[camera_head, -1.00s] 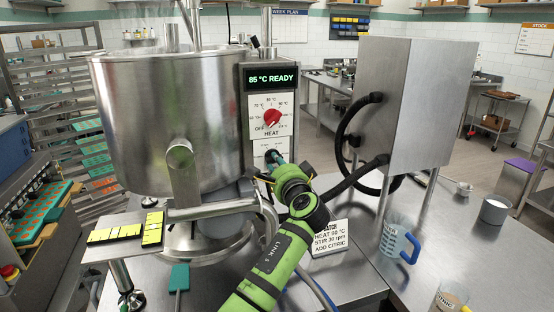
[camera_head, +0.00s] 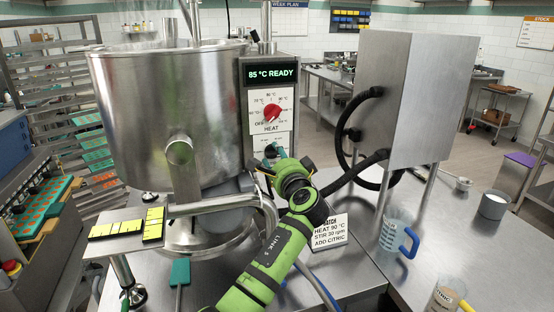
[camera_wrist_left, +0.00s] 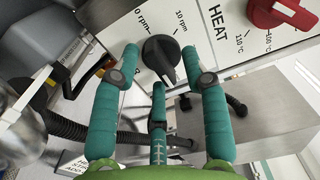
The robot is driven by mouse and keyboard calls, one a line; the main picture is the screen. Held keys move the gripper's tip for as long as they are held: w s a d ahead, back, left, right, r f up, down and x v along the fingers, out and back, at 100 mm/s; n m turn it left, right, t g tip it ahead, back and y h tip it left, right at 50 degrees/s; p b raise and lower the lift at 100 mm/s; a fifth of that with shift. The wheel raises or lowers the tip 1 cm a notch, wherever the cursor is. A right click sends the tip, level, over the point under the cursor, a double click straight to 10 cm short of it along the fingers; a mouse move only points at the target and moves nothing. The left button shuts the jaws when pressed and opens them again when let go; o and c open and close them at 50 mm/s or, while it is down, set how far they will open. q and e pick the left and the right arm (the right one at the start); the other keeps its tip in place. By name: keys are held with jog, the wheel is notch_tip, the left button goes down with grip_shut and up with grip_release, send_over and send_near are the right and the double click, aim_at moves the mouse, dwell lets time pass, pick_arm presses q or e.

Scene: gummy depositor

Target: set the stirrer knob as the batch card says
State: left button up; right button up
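The black stirrer knob (camera_wrist_left: 160,57) sits on the white panel beside 0 rpm and 10 rpm marks in the left wrist view. Its exact setting is hard to tell. In the head view it is largely hidden by my left gripper (camera_head: 273,155). That gripper is open, its teal fingers spread to either side of the knob; I cannot tell whether they touch it. The batch card (camera_head: 328,232) stands on the table and reads HEAT 90 °C, STIR 30 rpm, ADD CITRIC, in small letters. My right gripper is not in view.
The red heat knob (camera_head: 272,112) is above the stirrer knob, under a display (camera_head: 271,73) reading 85 °C READY. A steel kettle (camera_head: 150,120) stands left. A steel box (camera_head: 388,100) with black hoses and a blue-handled jug (camera_head: 396,236) are right.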

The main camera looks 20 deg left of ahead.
pick_arm(q)
jog(key=v, duration=1.2)
jog(key=shift+f, duration=0.1)
